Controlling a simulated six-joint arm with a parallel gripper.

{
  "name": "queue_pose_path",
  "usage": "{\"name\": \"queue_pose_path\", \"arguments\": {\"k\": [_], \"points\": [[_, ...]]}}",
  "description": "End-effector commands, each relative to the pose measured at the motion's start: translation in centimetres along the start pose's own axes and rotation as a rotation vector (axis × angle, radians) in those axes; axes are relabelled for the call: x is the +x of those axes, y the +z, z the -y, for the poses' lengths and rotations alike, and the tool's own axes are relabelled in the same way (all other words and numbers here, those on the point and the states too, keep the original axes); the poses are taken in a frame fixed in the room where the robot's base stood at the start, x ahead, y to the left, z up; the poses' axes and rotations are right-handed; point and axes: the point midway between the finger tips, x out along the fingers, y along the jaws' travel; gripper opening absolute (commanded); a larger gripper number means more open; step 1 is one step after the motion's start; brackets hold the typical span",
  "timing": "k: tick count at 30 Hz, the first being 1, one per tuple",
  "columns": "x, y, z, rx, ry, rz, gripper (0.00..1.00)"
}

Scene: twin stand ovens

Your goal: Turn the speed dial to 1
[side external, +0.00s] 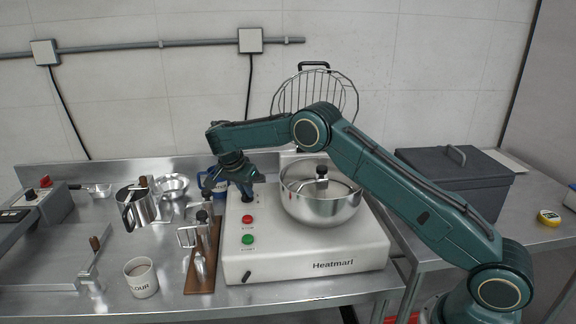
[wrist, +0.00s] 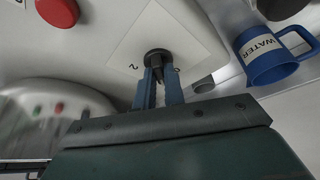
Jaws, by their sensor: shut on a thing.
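The speed dial (wrist: 158,59) is a small black knob on a pale label plate (wrist: 185,35) in the wrist view. In the side external view my gripper (side external: 247,196) points down at the back left of the white Heatmarl machine (side external: 300,262), and hides the dial there.
A steel lidded bowl (side external: 320,205) stands on the machine right of my gripper. A red button (side external: 247,219) and green button (side external: 247,239) lie in front. A blue WATER mug (wrist: 270,58) stands close by. A wooden board (side external: 200,278) with utensils is on the left.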

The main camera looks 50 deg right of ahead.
Motion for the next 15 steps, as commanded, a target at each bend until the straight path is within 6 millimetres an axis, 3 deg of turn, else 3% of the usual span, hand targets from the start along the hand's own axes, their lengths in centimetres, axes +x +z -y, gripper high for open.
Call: {"name": "queue_pose_path", "arguments": {"k": [15], "points": [[-0.05, 0.07, 0.11, 0.139, 0.057, 0.002, 0.0]]}}
